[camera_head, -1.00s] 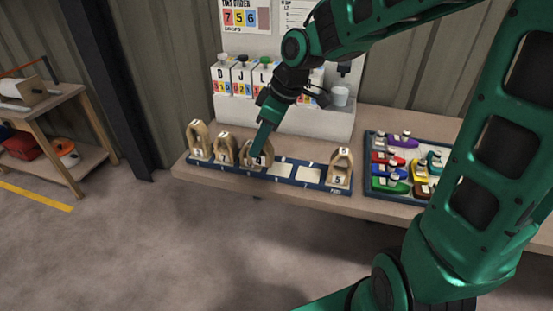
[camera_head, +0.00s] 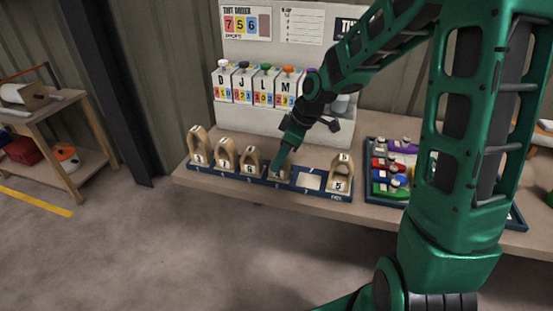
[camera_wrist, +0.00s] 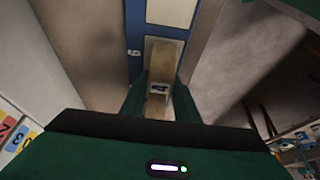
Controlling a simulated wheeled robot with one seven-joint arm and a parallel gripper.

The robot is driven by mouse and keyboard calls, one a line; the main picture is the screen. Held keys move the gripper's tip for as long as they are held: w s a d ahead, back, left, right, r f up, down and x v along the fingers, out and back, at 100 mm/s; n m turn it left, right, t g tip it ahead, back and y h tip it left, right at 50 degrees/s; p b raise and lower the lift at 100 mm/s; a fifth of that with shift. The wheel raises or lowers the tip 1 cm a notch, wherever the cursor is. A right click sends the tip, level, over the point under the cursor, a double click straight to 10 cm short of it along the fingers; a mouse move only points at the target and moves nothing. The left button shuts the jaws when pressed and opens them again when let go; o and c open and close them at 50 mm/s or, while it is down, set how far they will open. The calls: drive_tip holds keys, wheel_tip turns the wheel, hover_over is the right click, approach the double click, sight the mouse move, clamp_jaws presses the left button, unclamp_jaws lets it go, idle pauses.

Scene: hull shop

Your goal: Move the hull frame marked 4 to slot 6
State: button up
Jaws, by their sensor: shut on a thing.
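My gripper (camera_head: 281,164) points down over the blue rack. It is shut on the wooden hull frame marked 4 (camera_wrist: 158,88), which is upright between the fingers in the wrist view. In the head view this frame (camera_head: 279,174) is at the rack position right of the third standing frame, partly hidden by the fingers. I cannot tell whether its foot rests in the rack. A slot number that looks like 6 (camera_wrist: 133,52) is on the rack edge beside it. The rack (camera_head: 325,197) has a bare pale slot (camera_head: 308,181) just to the right.
Hull frames stand on the rack at left (camera_head: 198,148), second (camera_head: 226,155) and third (camera_head: 251,162). A frame marked 5 (camera_head: 342,175) stands at the right end. A tray of coloured boats (camera_head: 380,192) lies to the right. Lettered boxes (camera_head: 243,84) stand behind.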

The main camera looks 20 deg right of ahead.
drive_tip(key=o, duration=1.1)
drive_tip(key=v, duration=1.2)
drive_tip(key=s+d+f+m+g+h, duration=0.1)
drive_tip(key=s+d+m, duration=0.3)
drive_tip(key=s, duration=0.5)
drive_tip(key=s+d+m+g+h, duration=0.1)
drive_tip(key=s+d+m, duration=0.3)
drive_tip(key=s+m, duration=0.3)
drive_tip(key=s+d+f+m+h, duration=0.1)
drive_tip(key=s+d+m, duration=0.4)
drive_tip(key=s, duration=0.7)
drive_tip(key=shift+s+f+m+g, duration=0.35)
drive_tip(key=shift+m+g, duration=0.05)
drive_tip(key=shift+m, duration=0.2)
